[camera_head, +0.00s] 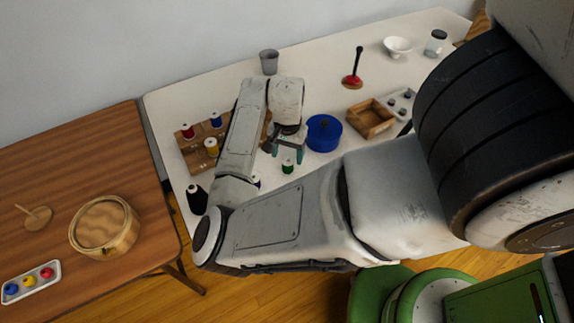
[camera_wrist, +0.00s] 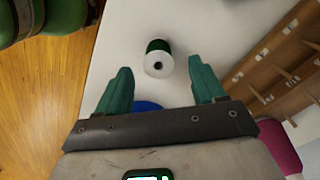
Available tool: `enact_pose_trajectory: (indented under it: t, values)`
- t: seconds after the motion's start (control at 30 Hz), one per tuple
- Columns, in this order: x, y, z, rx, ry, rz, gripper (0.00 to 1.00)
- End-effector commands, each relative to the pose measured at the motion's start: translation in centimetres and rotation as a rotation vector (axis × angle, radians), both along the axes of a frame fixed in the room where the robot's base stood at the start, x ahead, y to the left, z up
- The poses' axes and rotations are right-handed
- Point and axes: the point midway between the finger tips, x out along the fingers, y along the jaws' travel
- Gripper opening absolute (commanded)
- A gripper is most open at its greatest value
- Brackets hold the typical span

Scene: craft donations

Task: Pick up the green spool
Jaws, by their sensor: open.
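The green spool (camera_head: 288,166) stands upright on the white table (camera_head: 330,182), just below my gripper (camera_head: 288,150) in the head view. In the wrist view the green spool (camera_wrist: 158,58) shows its white top with a dark centre hole. It lies ahead of the two teal fingertips of my gripper (camera_wrist: 161,76), roughly centred between them. The fingers are open and empty, and I see no contact with the spool.
A blue round container (camera_head: 323,134) stands close to the right of my gripper. A wooden box (camera_head: 371,119) is further right. My arm hides part of the table.

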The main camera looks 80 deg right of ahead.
Motion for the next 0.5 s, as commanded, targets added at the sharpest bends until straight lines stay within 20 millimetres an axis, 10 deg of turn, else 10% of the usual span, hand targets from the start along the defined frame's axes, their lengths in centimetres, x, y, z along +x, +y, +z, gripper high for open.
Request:
enact_pose_trajectory:
  t: [0.5]
  values:
    - [-0.1, -0.2, -4.7, 0.0, 0.0, 0.003, 0.69]
